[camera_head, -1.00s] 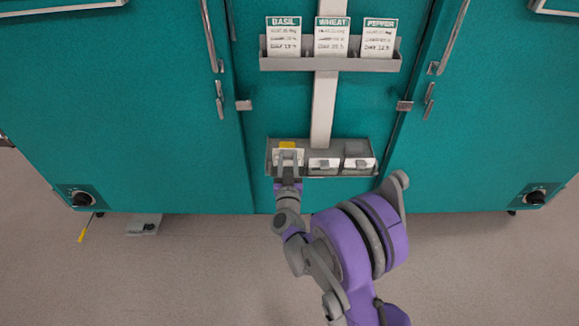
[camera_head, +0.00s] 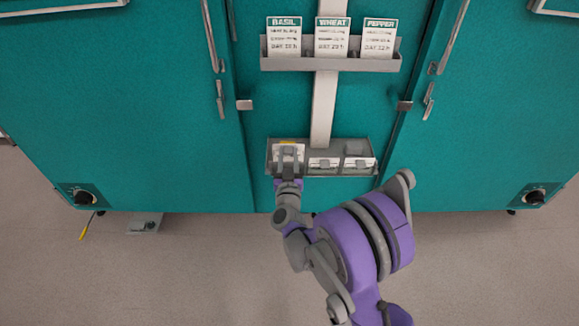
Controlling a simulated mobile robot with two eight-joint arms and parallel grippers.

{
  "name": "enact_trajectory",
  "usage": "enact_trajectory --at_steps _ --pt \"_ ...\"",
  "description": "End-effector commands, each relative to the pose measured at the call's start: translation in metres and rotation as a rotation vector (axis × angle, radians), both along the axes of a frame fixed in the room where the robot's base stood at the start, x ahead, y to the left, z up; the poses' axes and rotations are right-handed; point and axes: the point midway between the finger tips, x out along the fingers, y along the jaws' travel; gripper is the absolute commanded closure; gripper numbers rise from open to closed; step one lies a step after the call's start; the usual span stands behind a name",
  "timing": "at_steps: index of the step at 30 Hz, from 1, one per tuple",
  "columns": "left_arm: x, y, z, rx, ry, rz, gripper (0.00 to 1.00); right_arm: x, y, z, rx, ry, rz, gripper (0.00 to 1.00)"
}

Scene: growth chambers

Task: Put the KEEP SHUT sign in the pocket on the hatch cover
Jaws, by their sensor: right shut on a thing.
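My right gripper (camera_head: 289,160) is at the left end of the grey lower tray (camera_head: 322,173) on the teal chamber front. My left gripper is not in view.
Two white-fronted pieces (camera_head: 324,163) (camera_head: 358,163) sit in the lower tray's other compartments. A grey upper rack (camera_head: 330,64) holds BASIL (camera_head: 285,38), WHEAT (camera_head: 331,38) and PEPPER (camera_head: 379,38) cards. Door handles flank the panel. A grey plate (camera_head: 145,224) lies on the floor.

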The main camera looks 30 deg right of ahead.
Motion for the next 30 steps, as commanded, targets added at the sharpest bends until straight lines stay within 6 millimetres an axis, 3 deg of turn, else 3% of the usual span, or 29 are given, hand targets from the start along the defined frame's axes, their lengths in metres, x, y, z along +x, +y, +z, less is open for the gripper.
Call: enact_trajectory --at_steps 11,30 --pt "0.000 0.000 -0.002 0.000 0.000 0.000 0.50 -0.003 0.002 -0.001 0.000 0.000 0.001 1.00" --pt "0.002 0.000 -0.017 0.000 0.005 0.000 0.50 -0.046 0.029 -0.005 -0.001 0.001 0.001 1.00"
